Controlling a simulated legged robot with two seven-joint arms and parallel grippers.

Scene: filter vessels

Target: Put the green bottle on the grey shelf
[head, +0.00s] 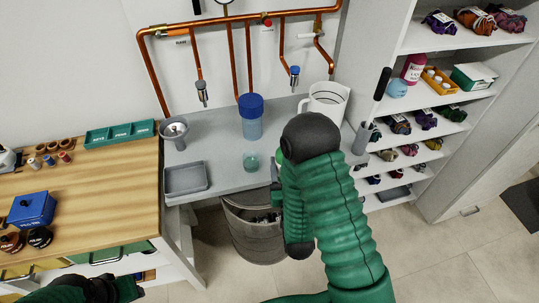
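A small clear vessel with a green tint (251,161), which looks like the green bottle, stands near the front edge of the grey shelf surface (222,179). A bit of green shows just right of it, mostly hidden by my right arm, and I cannot tell what it is. My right arm covers the middle right of the head view. Its gripper is largely hidden behind the arm, so its fingers cannot be made out. My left gripper (128,288) is low at the left, dark and partly cut off by the frame, away from the vessel. Its opening is unclear.
On the grey surface stand a blue-lidded container (251,117), a grey tray (186,179), a funnel-like vessel (174,130) and a white jug (327,101). A grey bin (249,235) is below. A wooden bench (90,195) is left; a stocked rack (440,105) is right.

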